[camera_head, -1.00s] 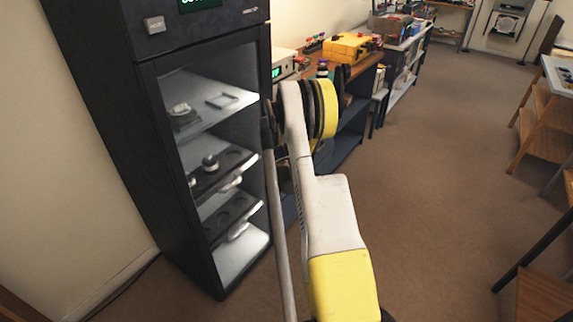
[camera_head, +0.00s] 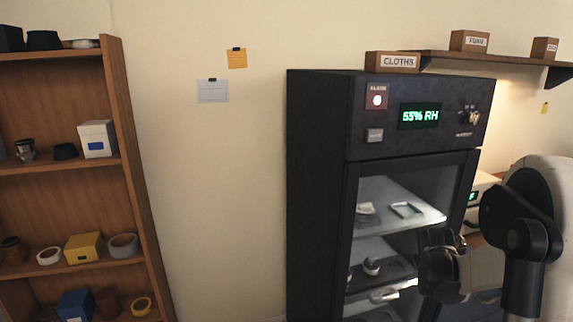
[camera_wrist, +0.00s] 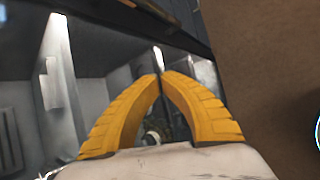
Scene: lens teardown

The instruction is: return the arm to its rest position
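In the wrist view my gripper (camera_wrist: 160,76) shows two yellow ridged fingers that curve together, with their tips meeting. Nothing is held at the tips. A small dark round shape shows low in the gap between the fingers, too blurred to name. My arm (camera_head: 535,240) is at the right edge of the head view, in front of the right side of the dark cabinet (camera_head: 318,190). The gripper's fingers cannot be made out in the head view.
The cabinet has a "55% RH" display (camera_head: 419,116), a lit alarm lamp (camera_head: 377,100) and lit shelves with small parts. A wooden shelf unit (camera_head: 128,170) stands left. A wall shelf (camera_head: 510,66) with labelled boxes is upper right.

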